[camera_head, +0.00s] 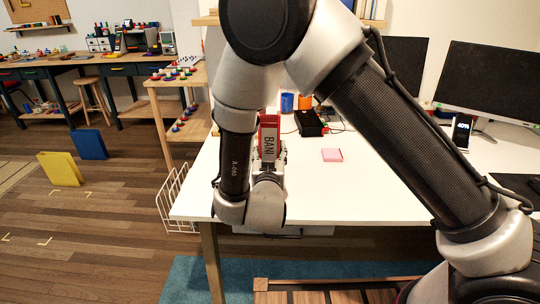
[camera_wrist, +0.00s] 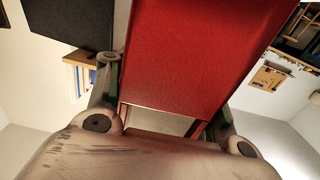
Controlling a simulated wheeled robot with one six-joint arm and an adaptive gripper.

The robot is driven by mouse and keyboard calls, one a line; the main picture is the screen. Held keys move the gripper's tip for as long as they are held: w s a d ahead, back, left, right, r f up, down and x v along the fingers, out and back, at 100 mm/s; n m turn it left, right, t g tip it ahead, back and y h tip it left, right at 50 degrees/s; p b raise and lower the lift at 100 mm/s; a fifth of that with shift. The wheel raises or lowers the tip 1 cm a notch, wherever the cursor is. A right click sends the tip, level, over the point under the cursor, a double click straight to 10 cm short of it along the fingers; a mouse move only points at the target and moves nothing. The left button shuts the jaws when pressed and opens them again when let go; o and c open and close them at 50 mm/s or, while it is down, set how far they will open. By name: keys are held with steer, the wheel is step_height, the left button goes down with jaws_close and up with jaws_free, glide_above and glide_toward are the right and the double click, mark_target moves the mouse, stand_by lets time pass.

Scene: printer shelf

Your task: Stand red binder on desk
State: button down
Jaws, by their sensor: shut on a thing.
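The red binder (camera_head: 269,138) has a pale spine label and is held upright above the white desk (camera_head: 340,184), near its left end. Its broad red face fills the middle of the wrist view (camera_wrist: 197,55). My gripper (camera_head: 269,158) is shut on the binder, with one finger on each side of it in the wrist view (camera_wrist: 165,115). My arm hides much of the desk's middle. I cannot tell whether the binder's lower edge touches the desk.
A pink note pad (camera_head: 332,155), a black box (camera_head: 309,123) and a blue cup (camera_head: 287,103) are on the desk. Monitors (camera_head: 497,82) stand at the right. A yellow binder (camera_head: 61,169) and a blue binder (camera_head: 90,144) stand on the floor at left. A wire rack (camera_head: 176,201) is beside the desk.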

steer(key=shift+f, duration=0.45)
steer(key=shift+c, duration=1.8)
jaws_free()
steer(key=s, duration=1.2)
steer(key=shift+a, duration=0.2)
